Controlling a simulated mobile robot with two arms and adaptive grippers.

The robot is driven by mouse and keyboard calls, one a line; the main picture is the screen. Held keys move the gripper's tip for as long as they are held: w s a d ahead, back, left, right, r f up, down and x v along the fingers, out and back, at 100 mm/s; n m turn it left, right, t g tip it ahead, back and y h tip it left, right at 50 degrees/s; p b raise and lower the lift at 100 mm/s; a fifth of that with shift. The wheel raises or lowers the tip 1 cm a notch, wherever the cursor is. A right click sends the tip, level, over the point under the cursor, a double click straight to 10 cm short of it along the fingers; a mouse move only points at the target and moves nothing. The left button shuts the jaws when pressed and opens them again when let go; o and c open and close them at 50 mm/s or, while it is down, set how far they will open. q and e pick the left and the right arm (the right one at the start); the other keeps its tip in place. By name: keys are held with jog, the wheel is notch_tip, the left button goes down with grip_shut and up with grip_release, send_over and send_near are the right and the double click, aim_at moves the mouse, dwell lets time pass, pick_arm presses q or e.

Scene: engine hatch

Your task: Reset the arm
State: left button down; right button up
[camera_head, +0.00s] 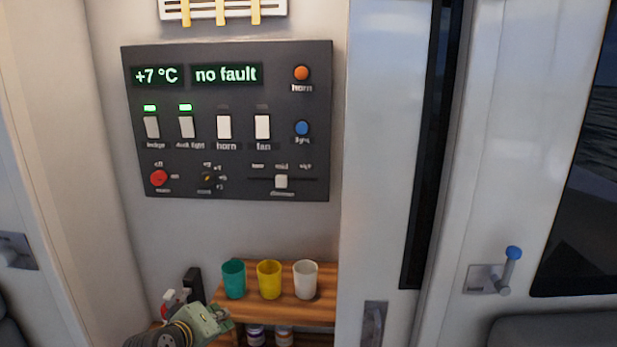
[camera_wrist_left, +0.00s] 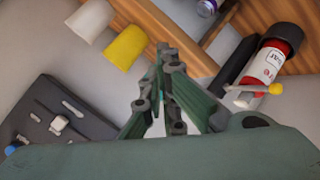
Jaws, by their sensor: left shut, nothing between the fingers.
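My left gripper (camera_head: 222,317) shows at the bottom of the head view, low in front of the wooden shelf's left end. It is shut and empty. In the left wrist view its fingers (camera_wrist_left: 165,55) are together, with nothing between them. The right gripper is in neither view. The dark control panel (camera_head: 230,120) is on the wall above; its displays read +7 °C and no fault. Two green lights are lit above the two left switches.
A teal cup (camera_head: 233,279), a yellow cup (camera_head: 269,280) and a white cup (camera_head: 305,280) stand on the wooden shelf (camera_head: 310,312). A red and white cylinder (camera_wrist_left: 265,65) is near the shelf in the left wrist view. A blue-knobbed lever (camera_head: 510,265) is at right.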

pick_arm(q)
jog(key=s+f+m+g+y, duration=0.1)
jog(key=s+f+m+g, duration=0.1)
jog(key=s+f, duration=0.35)
jog(key=s+f+m+g, duration=0.1)
jog(key=s+f+m, duration=0.1)
jog(key=s, duration=0.7)
jog(key=s+f+m+g+y, duration=0.1)
jog(key=s+f+g, duration=0.1)
jog(key=s+f, duration=0.35)
jog(key=s+d+m+g+y, duration=0.1)
jog(key=s+m+g, duration=0.3)
jog(key=s, duration=1.6)
notch_tip(320, 180, down, 28)
jog(key=s+b, duration=0.2)
jog(key=b, duration=0.1)
jog(key=s+a+f+m+g+b, duration=0.1)
jog(key=s+a+f+b, duration=0.1)
jog(key=s+f, duration=1.5)
notch_tip(320, 180, down, 2)
jog(key=shift+s+a+g, duration=0.2)
jog(key=shift+a+g, duration=0.1)
jog(key=shift+a, duration=0.05)
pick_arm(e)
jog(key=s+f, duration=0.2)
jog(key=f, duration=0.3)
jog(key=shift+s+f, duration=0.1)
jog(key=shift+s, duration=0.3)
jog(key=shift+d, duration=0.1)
